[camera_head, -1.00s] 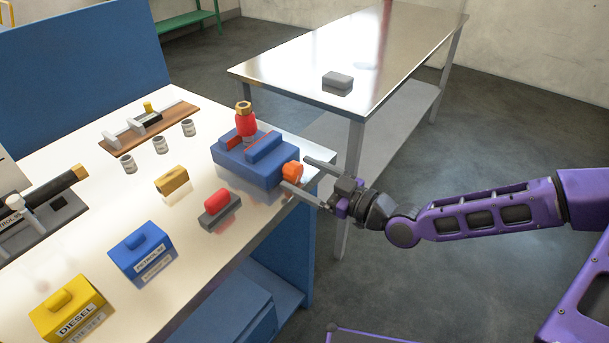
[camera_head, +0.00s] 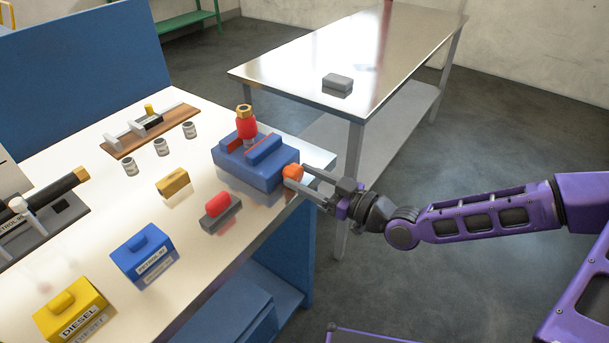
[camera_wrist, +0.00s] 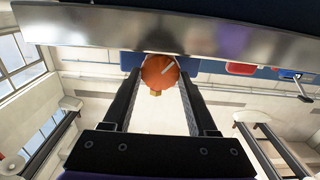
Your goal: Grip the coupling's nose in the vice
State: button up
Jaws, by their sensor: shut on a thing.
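The blue vice (camera_head: 258,172) stands at the right end of the workbench, with red-lined jaws. The coupling (camera_head: 246,127), red with a brass top, stands upright at the vice jaws; its lower end is partly hidden, and I cannot tell whether the jaws touch it. The orange knob (camera_head: 292,171) is on the vice's near right end. My gripper (camera_head: 297,177) is shut on this knob. In the wrist view the knob (camera_wrist: 159,72), with a white mark, sits between my fingertips (camera_wrist: 159,78), and a bit of brass shows behind it.
A red-topped grey block (camera_head: 220,208), a brass block (camera_head: 173,183), several small cans (camera_head: 161,146) and blue and yellow labelled boxes (camera_head: 145,254) are on the bench (camera_head: 100,205). A steel table (camera_head: 400,45) stands behind. The floor beside the bench is clear.

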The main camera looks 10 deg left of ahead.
jog(key=m+p, duration=0.1)
jog(key=m, duration=0.3)
jog(key=shift+w+m+p, duration=0.1)
jog(key=shift+m+p, duration=0.5)
jog(key=shift+m, duration=0.9)
jog(key=shift+f, duration=0.1)
jog(key=o, duration=1.4)
jog(key=shift+d, duration=0.1)
jog(key=shift+c, duration=0.2)
